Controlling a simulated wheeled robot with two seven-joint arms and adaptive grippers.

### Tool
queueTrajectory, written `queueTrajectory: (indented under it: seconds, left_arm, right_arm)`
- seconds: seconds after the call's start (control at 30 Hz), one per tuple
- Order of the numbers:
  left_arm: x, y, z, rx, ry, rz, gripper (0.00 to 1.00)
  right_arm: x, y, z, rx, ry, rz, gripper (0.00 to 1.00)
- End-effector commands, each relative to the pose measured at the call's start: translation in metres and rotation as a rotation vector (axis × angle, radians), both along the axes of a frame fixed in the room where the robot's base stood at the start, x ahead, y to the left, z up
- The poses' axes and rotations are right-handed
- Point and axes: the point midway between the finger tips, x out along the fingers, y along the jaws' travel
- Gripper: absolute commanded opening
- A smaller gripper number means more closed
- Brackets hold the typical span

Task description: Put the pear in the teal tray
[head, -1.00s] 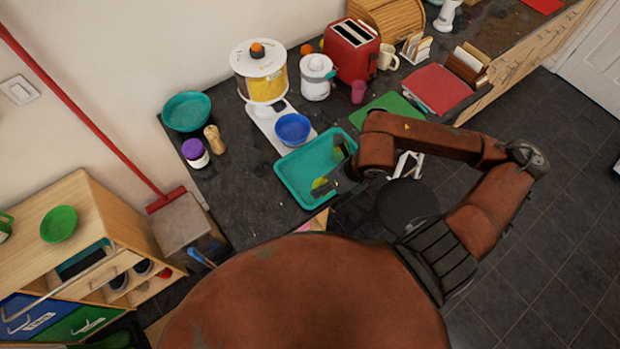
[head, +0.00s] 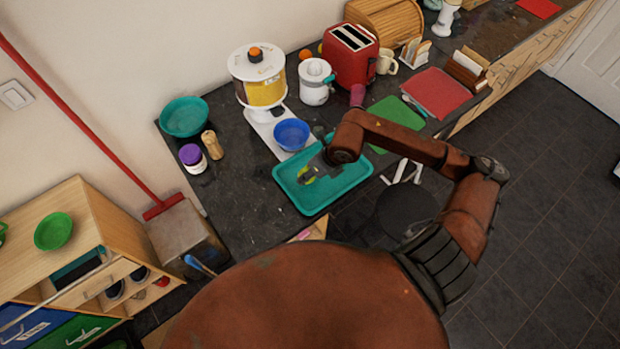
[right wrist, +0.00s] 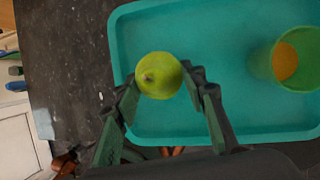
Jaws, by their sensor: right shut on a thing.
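The yellow-green pear (right wrist: 158,76) is between the fingertips of my right gripper (right wrist: 165,85) in the right wrist view. The gripper is shut on it. The teal tray (right wrist: 235,108) lies beneath, and the pear appears over its left part there. In the head view my right gripper (head: 312,168) is over the teal tray (head: 350,183), with the pear (head: 307,173) partly hidden by the fingers. I cannot tell whether the pear touches the tray floor. My left gripper is not in view.
A green cup (right wrist: 298,62) with something orange inside shows over the tray's right part in the right wrist view. A blue bowl (head: 291,134) is close behind the tray. A pepper mill (head: 212,145) and purple-lidded jar (head: 193,158) stand left; a green board (head: 397,112) lies right.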

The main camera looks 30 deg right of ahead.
Motion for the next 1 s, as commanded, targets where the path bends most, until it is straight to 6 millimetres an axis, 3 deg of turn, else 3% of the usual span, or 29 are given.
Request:
queueTrajectory:
  seconds: [0.17, 0.5, 0.53, 0.77, 1.0]
  left_arm:
    - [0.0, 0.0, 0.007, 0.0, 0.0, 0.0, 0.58]
    - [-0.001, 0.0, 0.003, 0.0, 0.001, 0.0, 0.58]
    - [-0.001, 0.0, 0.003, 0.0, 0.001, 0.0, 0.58]
    - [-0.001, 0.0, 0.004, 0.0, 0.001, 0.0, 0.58]
    - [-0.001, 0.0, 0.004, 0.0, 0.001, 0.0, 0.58]
  right_arm:
    - [-0.002, 0.001, -0.025, 0.002, 0.004, -0.001, 0.13]
    - [-0.001, 0.0, -0.031, 0.001, 0.001, 0.001, 0.13]
    - [-0.002, 0.0, -0.031, 0.0, 0.001, 0.0, 0.39]
    - [-0.002, 0.0, -0.03, 0.0, 0.001, 0.0, 0.55]
    - [-0.002, 0.0, -0.03, 0.0, 0.001, 0.0, 0.56]
